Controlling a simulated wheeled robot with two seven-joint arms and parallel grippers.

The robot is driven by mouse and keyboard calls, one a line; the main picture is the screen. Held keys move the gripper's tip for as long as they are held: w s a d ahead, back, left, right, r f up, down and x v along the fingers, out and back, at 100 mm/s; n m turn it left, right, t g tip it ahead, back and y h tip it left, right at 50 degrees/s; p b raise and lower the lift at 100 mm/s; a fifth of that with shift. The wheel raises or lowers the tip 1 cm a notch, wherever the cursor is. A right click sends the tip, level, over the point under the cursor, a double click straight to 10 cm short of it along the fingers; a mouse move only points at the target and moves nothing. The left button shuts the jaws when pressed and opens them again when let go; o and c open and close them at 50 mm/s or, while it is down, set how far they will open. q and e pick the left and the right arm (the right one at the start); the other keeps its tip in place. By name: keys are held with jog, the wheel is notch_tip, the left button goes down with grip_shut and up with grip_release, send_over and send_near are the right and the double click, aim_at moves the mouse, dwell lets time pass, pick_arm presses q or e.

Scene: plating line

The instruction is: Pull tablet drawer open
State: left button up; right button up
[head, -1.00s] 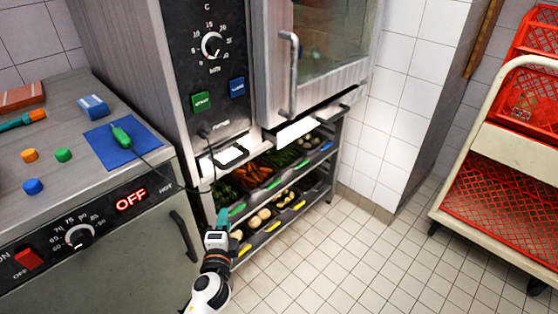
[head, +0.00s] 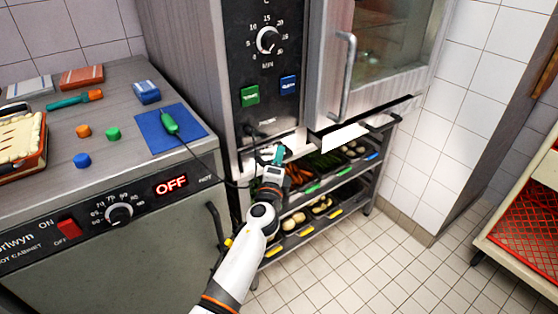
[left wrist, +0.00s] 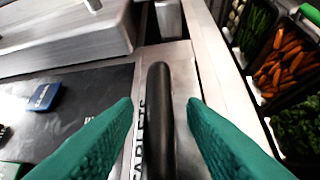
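The tablet drawer (left wrist: 183,72) is a narrow metal front below the oven's black control panel, with a partly visible TABLET label. It appears closed in the head view. A dark bar handle (left wrist: 160,80) runs along it in the left wrist view. My left gripper (head: 273,153) is at the drawer, and its green fingers (left wrist: 160,108) stand open on either side of the handle, with visible gaps. In the head view the gripper hides much of the drawer and its handle. My right gripper is not in view.
The oven door (head: 345,75) with its long handle is right of the drawer. Vegetable bins (head: 325,160) sit on a rack below. A hot cabinet (head: 120,255) stands left, with a green probe (head: 170,122) whose dark cable hangs near my arm. Floor (head: 350,265) is clear.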

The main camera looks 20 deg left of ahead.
pick_arm(q)
jog(key=shift+w, duration=0.25)
grip_shut()
jog(key=shift+s+d, duration=0.1)
